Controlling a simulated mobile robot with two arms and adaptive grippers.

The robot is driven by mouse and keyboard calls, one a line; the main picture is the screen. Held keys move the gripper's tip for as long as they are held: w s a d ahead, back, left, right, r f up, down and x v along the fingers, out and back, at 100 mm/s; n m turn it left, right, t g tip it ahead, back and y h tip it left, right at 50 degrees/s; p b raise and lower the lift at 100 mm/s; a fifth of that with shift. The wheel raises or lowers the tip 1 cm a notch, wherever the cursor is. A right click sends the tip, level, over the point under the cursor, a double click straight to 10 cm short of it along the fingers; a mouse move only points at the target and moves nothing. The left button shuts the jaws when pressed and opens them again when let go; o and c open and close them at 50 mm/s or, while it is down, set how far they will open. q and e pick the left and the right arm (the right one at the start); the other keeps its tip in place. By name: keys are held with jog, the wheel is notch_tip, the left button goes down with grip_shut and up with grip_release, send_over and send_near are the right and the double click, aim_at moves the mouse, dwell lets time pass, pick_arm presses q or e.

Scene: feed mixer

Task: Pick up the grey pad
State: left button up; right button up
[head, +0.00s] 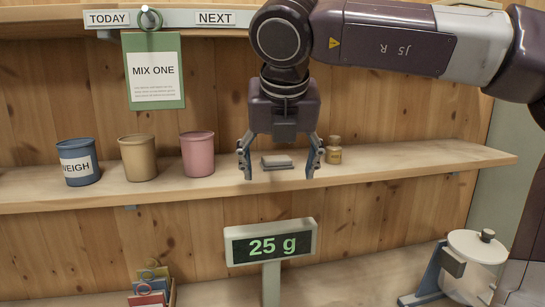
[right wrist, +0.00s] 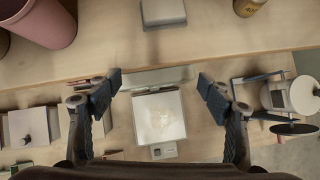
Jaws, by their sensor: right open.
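The grey pad (head: 277,161) is a small flat block lying on the wooden shelf. It also shows at the top edge of the right wrist view (right wrist: 163,12), partly cut off. My right gripper (head: 279,171) points down with its fingers spread, and in the head view the pad shows between them. In the right wrist view the open fingertips (right wrist: 161,80) appear over the shelf's front edge, with the pad ahead of them. Nothing is between the fingers. My left gripper is not in view.
A small amber bottle (head: 334,150) stands right of the pad. Pink (head: 198,154), tan (head: 138,158) and blue (head: 78,162) cups stand to the left. Below are a "25 g" display (head: 270,243), a scale plate (right wrist: 158,116) and a white-lidded container (head: 477,246). The shelf (head: 420,160) is clear farther right.

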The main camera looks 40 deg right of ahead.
aim_at(277, 158)
jog(key=w+d+p, duration=0.1)
jog(key=w, duration=0.1)
jog(key=w+d+p, duration=0.1)
jog(key=d, duration=0.1)
jog(key=shift+w+d+r, duration=0.1)
jog(key=shift+w+d, duration=0.1)
jog(key=shift+w, duration=0.15)
jog(key=shift+w+d, duration=0.2)
jog(key=shift+w, duration=0.05)
jog(key=w+d+p, duration=0.3)
jog(key=w, duration=0.1)
jog(key=shift+d+f, duration=0.15)
jog(key=shift+f, duration=0.1)
jog(key=shift+w+d+f, duration=0.1)
jog(key=shift+f, duration=0.25)
jog(key=shift+c, duration=0.4)
jog(key=shift+r, duration=0.1)
jog(key=shift+c, duration=1.4)
jog(key=c, duration=0.8)
